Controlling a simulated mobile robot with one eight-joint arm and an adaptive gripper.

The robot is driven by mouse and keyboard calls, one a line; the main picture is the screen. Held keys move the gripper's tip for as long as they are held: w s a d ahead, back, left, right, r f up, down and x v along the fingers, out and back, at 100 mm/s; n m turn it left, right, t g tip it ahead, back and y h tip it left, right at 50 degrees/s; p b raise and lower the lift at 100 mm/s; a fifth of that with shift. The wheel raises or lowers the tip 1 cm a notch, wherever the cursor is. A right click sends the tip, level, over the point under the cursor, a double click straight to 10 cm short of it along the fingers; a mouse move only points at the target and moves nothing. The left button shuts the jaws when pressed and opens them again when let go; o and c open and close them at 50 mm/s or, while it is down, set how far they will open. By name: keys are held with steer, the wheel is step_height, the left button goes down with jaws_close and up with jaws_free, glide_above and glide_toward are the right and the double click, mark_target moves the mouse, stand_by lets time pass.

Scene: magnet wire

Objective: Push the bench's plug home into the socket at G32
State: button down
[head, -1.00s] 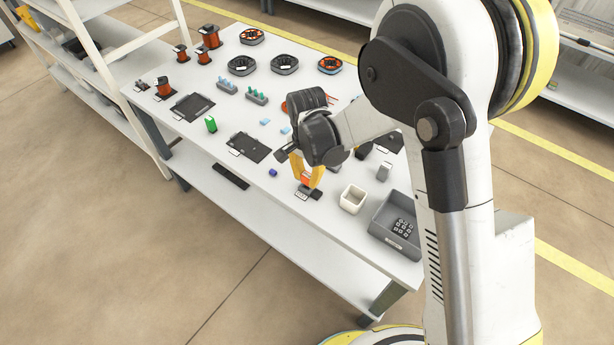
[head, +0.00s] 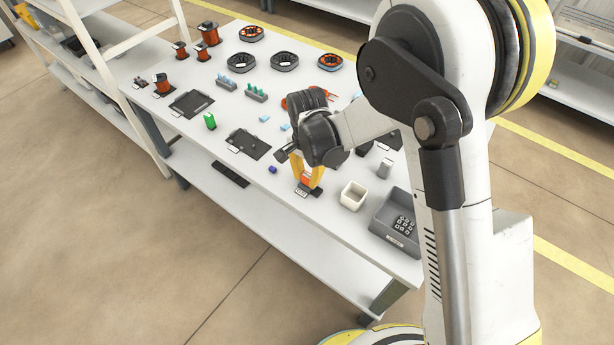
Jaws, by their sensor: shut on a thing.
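My gripper (head: 307,182) points down at the near edge of the white bench (head: 250,190), its yellow fingers shut on a small orange plug (head: 306,181). The plug sits right above or in a small dark socket block (head: 312,192) with a pale label (head: 301,193) beside it. I cannot tell how deep the plug sits, and the label is too small to read. My wrist hides part of the bench behind it.
A white cup (head: 353,196) and a grey bin (head: 397,225) with small parts stand to the right. A dark plate (head: 248,143), a small blue piece (head: 273,170) and a green piece (head: 210,121) lie left. Wire spools (head: 207,34) stand at the back.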

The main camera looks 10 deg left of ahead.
steer(key=shift+f+b, duration=0.3)
steer(key=shift+f, duration=0.15)
stand_by(0.3)
steer(key=c, duration=1.1)
jaws_free()
steer(key=shift+r, duration=0.15)
steer(key=shift+r+p, duration=1.6)
steer(key=shift+r, duration=0.85)
